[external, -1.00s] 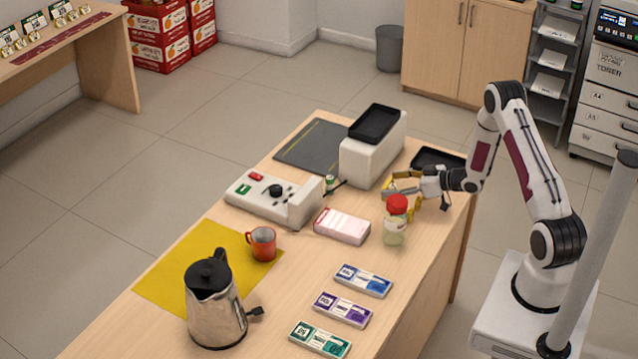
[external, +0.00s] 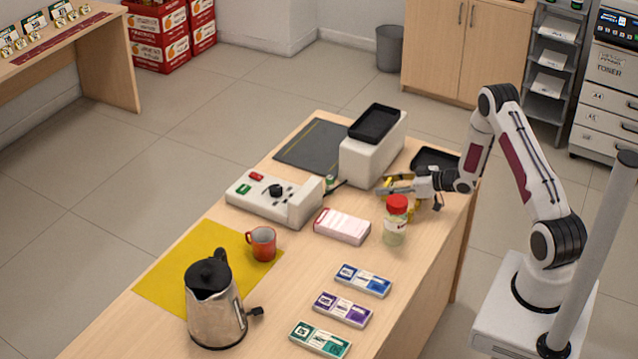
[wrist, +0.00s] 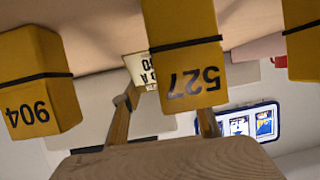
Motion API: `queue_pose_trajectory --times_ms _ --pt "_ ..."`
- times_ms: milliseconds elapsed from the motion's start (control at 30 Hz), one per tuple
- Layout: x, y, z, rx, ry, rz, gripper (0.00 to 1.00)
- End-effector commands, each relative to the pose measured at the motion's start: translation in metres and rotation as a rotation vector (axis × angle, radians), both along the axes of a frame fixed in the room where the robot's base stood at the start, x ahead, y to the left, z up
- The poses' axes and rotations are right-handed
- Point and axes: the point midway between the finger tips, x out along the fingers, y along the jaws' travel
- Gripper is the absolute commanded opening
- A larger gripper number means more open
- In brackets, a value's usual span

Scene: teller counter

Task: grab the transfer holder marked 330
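Yellow holders with black bands show in the wrist view, their numbers upside down. One marked 904 (wrist: 38,85) is at the left, and one marked 527 (wrist: 185,60) is at the middle. A third yellow holder (wrist: 304,45) is cut off at the right edge, and its number is not visible. I cannot read 330 anywhere. My gripper (external: 387,188) is low over the counter's far right part, beside small yellow shapes partly hidden by the jar. In the wrist view, its fingers (wrist: 165,104) are spread apart, with nothing seen clamped between them.
A red-lidded jar (external: 395,222) stands just in front of my gripper. A white device (external: 372,152) with a dark tray is behind it. A pink-and-white box (external: 342,226), a red mug (external: 262,243) and a kettle (external: 214,308) stand toward the left and front.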

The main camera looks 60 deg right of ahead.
Motion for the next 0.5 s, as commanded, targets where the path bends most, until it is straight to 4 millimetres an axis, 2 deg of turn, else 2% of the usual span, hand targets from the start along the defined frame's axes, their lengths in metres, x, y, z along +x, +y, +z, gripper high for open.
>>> queue_pose_trajectory --times_ms 500 --pt "0.0003 -0.0003 0.0053 0.000 -0.001 0.000 0.21"
